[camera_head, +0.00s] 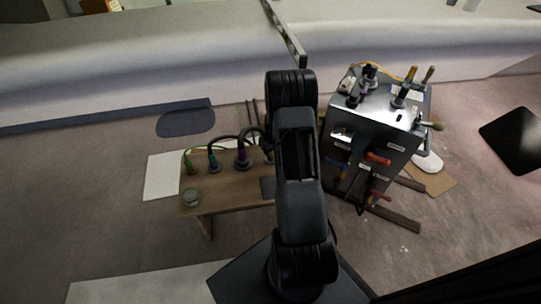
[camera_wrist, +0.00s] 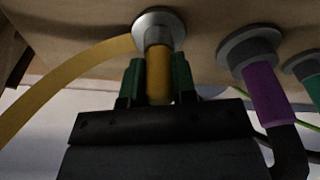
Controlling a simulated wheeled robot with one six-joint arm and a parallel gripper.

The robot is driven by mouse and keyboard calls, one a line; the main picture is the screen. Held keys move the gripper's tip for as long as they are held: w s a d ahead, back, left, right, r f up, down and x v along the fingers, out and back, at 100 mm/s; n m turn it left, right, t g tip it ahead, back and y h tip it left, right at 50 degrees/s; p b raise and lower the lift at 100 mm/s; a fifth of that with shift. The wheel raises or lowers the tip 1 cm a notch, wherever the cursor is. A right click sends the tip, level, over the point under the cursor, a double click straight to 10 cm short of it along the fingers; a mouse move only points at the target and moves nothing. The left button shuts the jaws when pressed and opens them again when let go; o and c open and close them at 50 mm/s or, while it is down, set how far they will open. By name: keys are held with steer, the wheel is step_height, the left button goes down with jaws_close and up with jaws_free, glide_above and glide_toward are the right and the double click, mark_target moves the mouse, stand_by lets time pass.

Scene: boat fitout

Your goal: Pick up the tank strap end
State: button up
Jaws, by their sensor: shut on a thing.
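In the wrist view, my gripper (camera_wrist: 158,84) has its two green fingers closed on both sides of a yellow cylindrical end, which I take as the tank strap end (camera_wrist: 158,66). Its tip meets a round grey metal collar (camera_wrist: 150,22) on the brown bench surface. A flat yellow strap (camera_wrist: 62,77) curves away from beside the collar to the left. Whether the end is still seated in the collar cannot be told. In the head view, my arm hides the gripper and the strap end.
A purple connector (camera_wrist: 262,88) and a teal one (camera_wrist: 312,85) stand close by on the right in the wrist view. A grey cabinet (camera_head: 372,121) with tools stands to the right of my arm.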

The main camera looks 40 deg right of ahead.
jaws_close()
steer(key=shift+r, duration=0.55)
step_height(320, 180, up, 2)
steer(key=shift+r+p, duration=0.25)
steer(key=shift+p, duration=0.45)
steer(key=s+d+r+p, duration=0.4)
steer(key=s+d+r, duration=0.5)
steer(key=s, duration=0.1)
steer(key=shift+s+r, duration=0.2)
steer(key=shift+s, duration=0.1)
